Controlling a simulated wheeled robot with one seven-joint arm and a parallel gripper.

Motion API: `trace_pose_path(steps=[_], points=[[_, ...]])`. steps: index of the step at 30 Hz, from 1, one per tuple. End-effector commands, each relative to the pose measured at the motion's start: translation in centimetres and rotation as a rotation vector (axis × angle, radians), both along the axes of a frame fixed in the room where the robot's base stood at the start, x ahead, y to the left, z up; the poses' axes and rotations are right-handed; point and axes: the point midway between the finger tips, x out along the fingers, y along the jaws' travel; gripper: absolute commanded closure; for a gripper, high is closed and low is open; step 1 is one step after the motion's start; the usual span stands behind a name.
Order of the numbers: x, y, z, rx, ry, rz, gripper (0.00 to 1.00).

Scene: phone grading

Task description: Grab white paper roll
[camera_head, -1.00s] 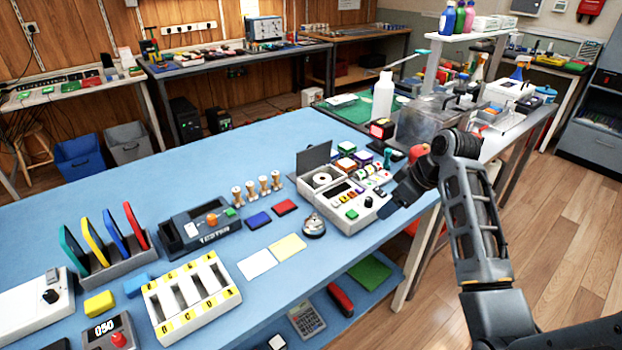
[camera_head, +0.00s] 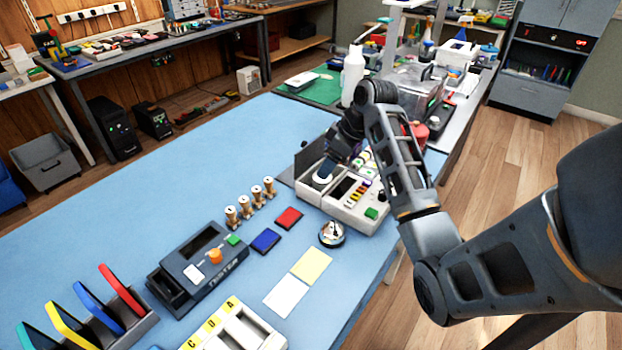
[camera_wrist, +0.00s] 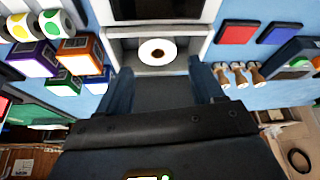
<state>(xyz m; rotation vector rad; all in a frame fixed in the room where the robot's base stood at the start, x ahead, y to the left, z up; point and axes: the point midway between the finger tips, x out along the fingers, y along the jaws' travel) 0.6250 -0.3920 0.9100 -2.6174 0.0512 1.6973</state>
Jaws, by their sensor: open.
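The white paper roll (camera_wrist: 157,52) lies in the square bay of the white printer-like device (camera_wrist: 205,42), its dark core hole showing in the wrist view. My gripper (camera_wrist: 158,80) is open, with one finger on each side of the bay's lower edge in the wrist view. The roll sits between and beyond the fingertips, and nothing is between the fingers. Whether the fingers touch the device cannot be told.
A red pad (camera_head: 288,218), a blue pad (camera_head: 265,241), wooden stamps (camera_head: 245,207) and a bell (camera_head: 332,233) lie near the device. The blue table's back part is clear.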

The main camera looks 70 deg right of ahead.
Motion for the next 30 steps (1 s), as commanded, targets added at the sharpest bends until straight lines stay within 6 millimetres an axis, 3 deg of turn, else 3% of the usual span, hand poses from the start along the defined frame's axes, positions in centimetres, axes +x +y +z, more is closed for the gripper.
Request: trace_pose_path(steps=[16,26,30], points=[[2.2,-0.4,-6.1,0.001,0.001,-0.001,0.33],[2.5,-0.3,-6.7,-0.001,0.0,0.0,0.34],[2.5,-0.3,-6.6,-0.001,0.0,0.0,0.47]])
